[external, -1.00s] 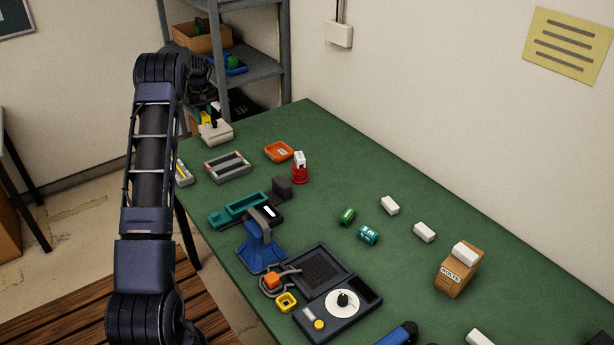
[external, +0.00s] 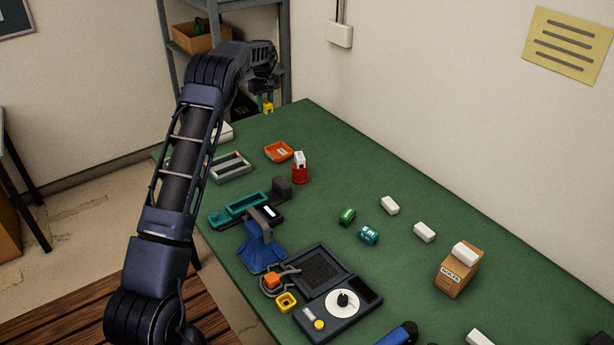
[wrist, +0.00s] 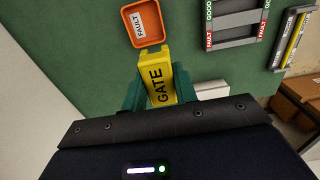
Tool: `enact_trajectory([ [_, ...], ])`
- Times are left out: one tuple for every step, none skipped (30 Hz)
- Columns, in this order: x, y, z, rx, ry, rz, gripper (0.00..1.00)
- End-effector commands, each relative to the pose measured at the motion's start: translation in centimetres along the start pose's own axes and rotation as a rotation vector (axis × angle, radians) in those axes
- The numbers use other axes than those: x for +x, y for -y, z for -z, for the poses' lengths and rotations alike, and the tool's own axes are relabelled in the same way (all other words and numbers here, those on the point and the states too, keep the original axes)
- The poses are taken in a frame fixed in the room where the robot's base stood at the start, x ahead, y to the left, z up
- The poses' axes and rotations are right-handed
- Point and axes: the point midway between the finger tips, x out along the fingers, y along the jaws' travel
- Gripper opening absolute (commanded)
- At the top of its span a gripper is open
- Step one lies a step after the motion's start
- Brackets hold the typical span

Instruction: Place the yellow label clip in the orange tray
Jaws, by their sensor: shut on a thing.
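The yellow label clip (wrist: 157,82), marked GATE, is held between the green fingers of my gripper (wrist: 150,90) in the wrist view. In the external view my gripper (external: 265,102) is raised above the far end of the table, with the yellow clip (external: 267,108) hanging below it. The orange tray (external: 278,151) lies on the green table, nearer the camera than the clip. In the wrist view the tray (wrist: 149,40) sits just beyond the clip's far end and holds a white label reading FAULT.
A grey rack (external: 230,166) with label slots lies left of the tray. A red holder with a white top (external: 300,168) stands close to the tray's right. A white block (external: 222,132) is partly hidden behind my arm.

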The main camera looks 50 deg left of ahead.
Motion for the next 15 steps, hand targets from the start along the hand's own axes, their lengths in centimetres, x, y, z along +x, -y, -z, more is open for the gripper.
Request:
enact_trajectory([
  [0.0,-1.0,-0.9,0.004,0.0,0.001,0.07],
  [-0.1,-1.5,-1.4,0.003,0.0,0.001,0.07],
  [-0.1,-2.0,-1.8,0.001,0.0,0.001,0.07],
  [-0.1,-2.3,-2.1,0.001,0.0,0.001,0.07],
  [-0.1,-2.6,-2.4,0.002,0.0,0.001,0.07],
  [-0.1,-2.9,-2.7,0.002,0.0,0.001,0.07],
  [0.0,-3.0,-2.8,0.002,0.0,0.001,0.07],
  [0.2,-3.1,-2.9,0.001,0.0,0.001,0.07],
  [0.6,-3.2,-3.0,0.001,0.001,0.002,0.07],
  [1.0,-3.2,-3.0,0.0,0.001,0.002,0.07],
  [1.5,-3.2,-3.0,0.0,0.001,0.002,0.07],
  [2.3,-3.2,-3.0,0.0,0.002,0.003,0.07],
  [2.9,-3.2,-3.0,0.0,0.002,0.003,0.07],
  [3.6,-3.2,-3.0,0.0,0.002,0.003,0.07],
  [4.5,-3.2,-3.0,0.0,0.003,0.003,0.07],
])
